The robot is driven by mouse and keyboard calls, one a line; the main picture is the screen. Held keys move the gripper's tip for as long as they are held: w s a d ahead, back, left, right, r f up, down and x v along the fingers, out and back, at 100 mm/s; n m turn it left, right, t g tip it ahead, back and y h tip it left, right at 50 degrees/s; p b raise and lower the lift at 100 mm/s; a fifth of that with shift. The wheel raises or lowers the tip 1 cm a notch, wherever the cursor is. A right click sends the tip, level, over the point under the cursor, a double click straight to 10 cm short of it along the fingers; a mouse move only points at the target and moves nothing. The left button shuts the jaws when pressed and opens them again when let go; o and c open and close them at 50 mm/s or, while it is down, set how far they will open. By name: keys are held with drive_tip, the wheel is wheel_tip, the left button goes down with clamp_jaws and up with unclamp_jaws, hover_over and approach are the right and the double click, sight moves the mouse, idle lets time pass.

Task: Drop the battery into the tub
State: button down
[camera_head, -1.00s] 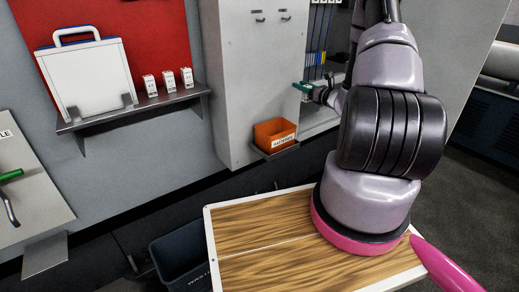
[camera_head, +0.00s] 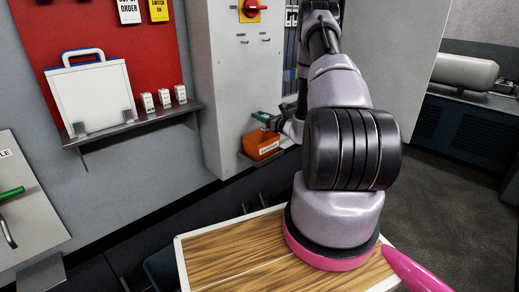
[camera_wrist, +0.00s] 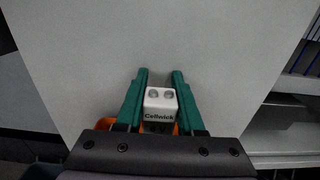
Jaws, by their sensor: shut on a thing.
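The battery (camera_wrist: 160,104) is a small white block marked "Cellwick" with two round terminals on its end. In the wrist view it sits between the green fingers of my gripper (camera_wrist: 160,88), which is shut on it. In the head view my gripper (camera_head: 262,117) is just above and near the orange tub (camera_head: 262,148), which has a white label on its front. In the wrist view parts of the tub (camera_wrist: 106,123) show behind the fingers, mostly hidden. The battery cannot be made out in the head view.
The tub stands on a small bracket against the grey cabinet (camera_head: 225,85). A shelf (camera_head: 140,122) to the left holds several small white boxes and a white case (camera_head: 92,95). A wood-topped surface (camera_head: 225,258) lies below my arm.

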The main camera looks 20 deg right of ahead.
drive_tip(key=shift+f, duration=2.45)
drive_tip(key=shift+c, duration=2.2)
unclamp_jaws()
drive_tip(key=v, duration=1.1)
